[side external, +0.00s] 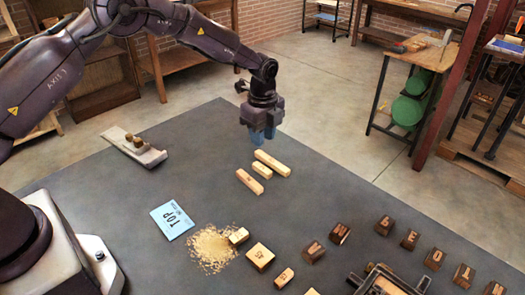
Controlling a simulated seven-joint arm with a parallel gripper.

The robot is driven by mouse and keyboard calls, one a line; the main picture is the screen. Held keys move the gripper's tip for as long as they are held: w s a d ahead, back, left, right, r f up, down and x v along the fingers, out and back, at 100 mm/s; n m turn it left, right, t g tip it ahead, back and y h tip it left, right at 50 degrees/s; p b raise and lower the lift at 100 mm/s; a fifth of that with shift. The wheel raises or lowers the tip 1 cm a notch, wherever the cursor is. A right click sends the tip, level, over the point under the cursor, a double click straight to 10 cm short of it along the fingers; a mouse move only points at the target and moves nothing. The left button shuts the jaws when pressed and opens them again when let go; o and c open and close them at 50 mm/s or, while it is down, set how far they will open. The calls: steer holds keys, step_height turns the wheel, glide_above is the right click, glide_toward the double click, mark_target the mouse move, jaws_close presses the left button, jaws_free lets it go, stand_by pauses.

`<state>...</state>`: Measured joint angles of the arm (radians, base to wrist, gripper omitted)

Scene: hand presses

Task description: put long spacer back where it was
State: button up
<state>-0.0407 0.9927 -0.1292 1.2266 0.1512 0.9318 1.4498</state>
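Several pale wooden bars lie close together on the dark table below my gripper. The longest-looking one, likely the long spacer (272,163), is at the back of this group. A shorter bar (262,170) lies beside it, and a middle-length bar (249,181) lies in front. My gripper (263,135) points down with its blue fingers above and slightly behind the long bar, apparently clear of it. I see nothing held between the fingers, but the gap between them is not clear. No empty place for the spacer can be made out.
Pale blocks (260,256) and dark letter blocks (340,233) stand at the front right, near a metal frame (383,281).

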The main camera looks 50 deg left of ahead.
steer(key=s+r+n+t, duration=0.1)
steer(key=s+r+n, duration=0.4)
steer(key=r, duration=0.6)
steer(key=s+r+n+t, duration=0.25)
steer(key=s+r, duration=0.45)
steer(key=r, duration=0.4)
steer(key=s+r+n+t, duration=0.1)
steer(key=s+n, duration=0.4)
steer(key=s, duration=0.5)
steer(key=s+a+r+n+t, duration=0.1)
steer(key=s+n, duration=0.4)
steer(key=s, duration=0.5)
steer(key=shift+s+a+r, duration=0.25)
steer(key=shift+s+r, duration=0.05)
steer(key=shift+r, duration=0.05)
steer(key=shift+n, duration=0.25)
